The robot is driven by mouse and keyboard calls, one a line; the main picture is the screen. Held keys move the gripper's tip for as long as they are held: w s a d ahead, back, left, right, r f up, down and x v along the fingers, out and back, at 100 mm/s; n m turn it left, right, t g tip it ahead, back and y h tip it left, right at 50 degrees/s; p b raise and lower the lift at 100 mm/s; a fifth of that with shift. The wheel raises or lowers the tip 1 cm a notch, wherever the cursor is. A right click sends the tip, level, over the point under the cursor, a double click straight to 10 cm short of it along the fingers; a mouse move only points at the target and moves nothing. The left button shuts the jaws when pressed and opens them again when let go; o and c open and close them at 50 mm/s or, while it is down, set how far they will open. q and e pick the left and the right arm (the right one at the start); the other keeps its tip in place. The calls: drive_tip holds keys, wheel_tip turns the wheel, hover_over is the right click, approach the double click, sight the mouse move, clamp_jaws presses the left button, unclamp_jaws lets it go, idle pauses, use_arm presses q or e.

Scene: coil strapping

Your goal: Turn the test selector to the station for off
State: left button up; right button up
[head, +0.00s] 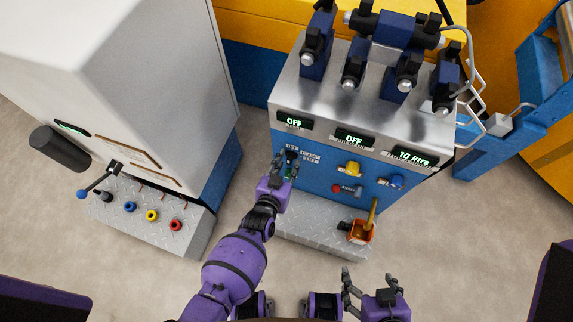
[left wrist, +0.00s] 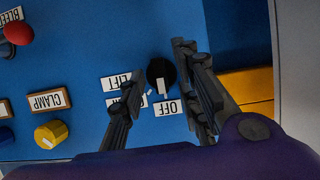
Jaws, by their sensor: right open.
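The test selector is a black round knob (left wrist: 160,74) on the blue panel (head: 322,172). Labels beside it read LIFT (left wrist: 122,82) and OFF (left wrist: 168,108), upside down in the left wrist view; a third label is partly hidden by a finger. The knob's white mark points down in that view, toward OFF. My left gripper (head: 286,164) is at the selector, its fingers (left wrist: 158,85) open on either side of the knob, with gaps visible. In the head view the gripper mostly covers the knob. My right gripper (head: 366,284) is open and empty, low in the head view.
Left display (head: 294,122) and middle display (head: 354,138) read OFF; the right display (head: 415,158) reads 10 litre. A yellow knob (left wrist: 50,134) and red button (left wrist: 18,33) share the panel. A grey cabinet (head: 160,70) stands left.

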use_arm(q)
drive_tip(key=v, duration=1.2)
drive_tip(key=s+a+r+n+g+y, duration=0.1)
drive_tip(key=s+a+g+y, duration=0.15)
drive_tip(key=s+a, duration=0.7)
drive_tip(key=s+a+n+g+y, duration=0.25)
drive_tip(key=s+a, duration=0.45)
drive_tip(key=s, duration=0.6)
drive_tip(key=w+r+h+p, duration=0.1)
drive_tip(key=w+r+p, duration=0.3)
drive_tip(key=r+p, duration=1)
drive_tip(key=shift+d+r+t, duration=0.3)
drive_tip(key=shift+d+t, duration=0.1)
drive_tip(key=shift+d, duration=0.1)
use_arm(e)
drive_tip(key=w+r, duration=0.2)
drive_tip(key=r, duration=0.5)
drive_tip(key=w+r+t, duration=0.1)
drive_tip(key=w+r, duration=0.2)
drive_tip(key=r, duration=0.4)
drive_tip(key=shift+a+r+t, duration=0.25)
drive_tip(key=shift+r+t, duration=0.05)
